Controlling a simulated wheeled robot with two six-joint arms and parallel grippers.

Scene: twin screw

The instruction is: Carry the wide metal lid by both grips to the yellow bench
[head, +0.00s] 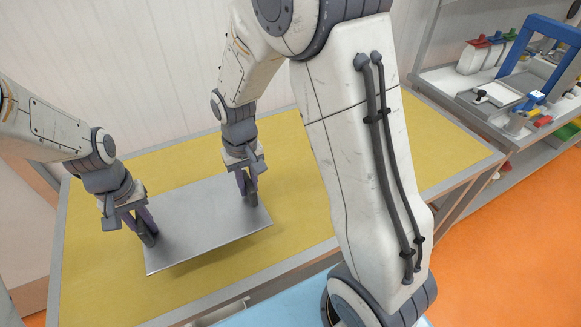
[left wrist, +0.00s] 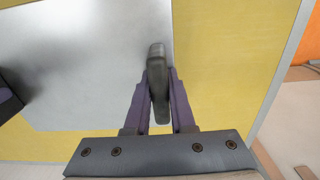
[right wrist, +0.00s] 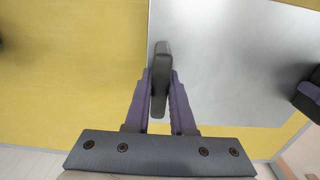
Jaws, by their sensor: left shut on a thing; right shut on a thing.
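The wide metal lid (head: 200,225) is a flat grey rectangular plate. In the head view it is over the yellow bench (head: 290,155), roughly level; a shadow shows along its front edge, and I cannot tell whether it touches the top. My left gripper (head: 147,232) is shut on the dark grip (left wrist: 158,85) at the lid's left end. My right gripper (head: 250,190) is shut on the other dark grip (right wrist: 161,80) at the right end. The lid also fills much of the left wrist view (left wrist: 90,70) and the right wrist view (right wrist: 230,60).
A shelf unit (head: 450,85) with a blue frame (head: 540,45) and small coloured parts stands at the right. A pale wall (head: 130,80) rises behind the bench. My right arm hides part of the bench's middle and right. The bench top around the lid looks clear.

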